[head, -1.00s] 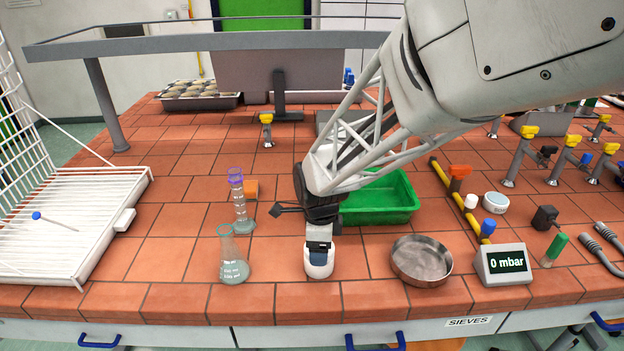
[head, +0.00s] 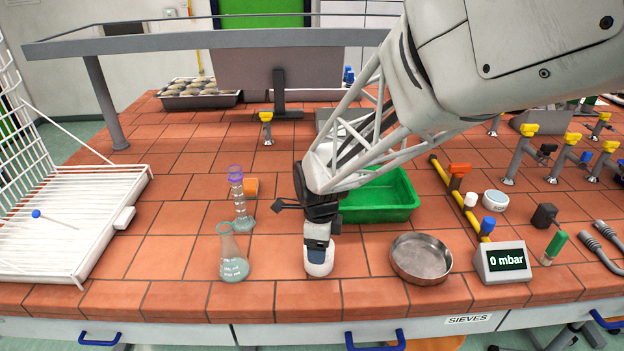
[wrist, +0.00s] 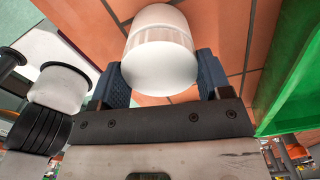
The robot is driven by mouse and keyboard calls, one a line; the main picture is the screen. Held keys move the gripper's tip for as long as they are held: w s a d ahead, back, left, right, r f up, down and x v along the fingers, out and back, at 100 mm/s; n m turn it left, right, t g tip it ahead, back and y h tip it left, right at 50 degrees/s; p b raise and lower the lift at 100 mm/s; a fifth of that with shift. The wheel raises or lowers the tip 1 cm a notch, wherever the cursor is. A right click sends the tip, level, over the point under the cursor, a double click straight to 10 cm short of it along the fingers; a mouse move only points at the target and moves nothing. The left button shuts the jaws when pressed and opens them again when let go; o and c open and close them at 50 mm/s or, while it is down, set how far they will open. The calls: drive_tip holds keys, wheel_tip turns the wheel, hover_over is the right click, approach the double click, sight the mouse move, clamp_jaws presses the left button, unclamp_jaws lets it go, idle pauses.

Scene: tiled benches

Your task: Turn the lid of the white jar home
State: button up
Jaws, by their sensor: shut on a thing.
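The white jar (head: 319,268) stands upright near the front edge of the tiled bench, left of the round metal sieve. My gripper (head: 318,248) points down over it and is shut on its lid, with the fingers hiding much of the top in the head view. In the wrist view the white lid (wrist: 160,65) faces the camera, with a finely ribbed band behind it. The blue-grey fingers of my gripper (wrist: 163,82) sit on either side of it. I cannot tell whether a gap remains between lid and jar.
The metal sieve (head: 421,258) and a pressure display (head: 503,262) are on the right. A green tray (head: 385,202) lies behind my gripper.

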drive_tip(key=shift+m, duration=1.7)
drive_tip(key=shift+m, duration=2.3)
drive_tip(key=o, duration=1.1)
drive_tip(key=shift+r, duration=0.1)
drive_tip(key=shift+r, duration=2.1)
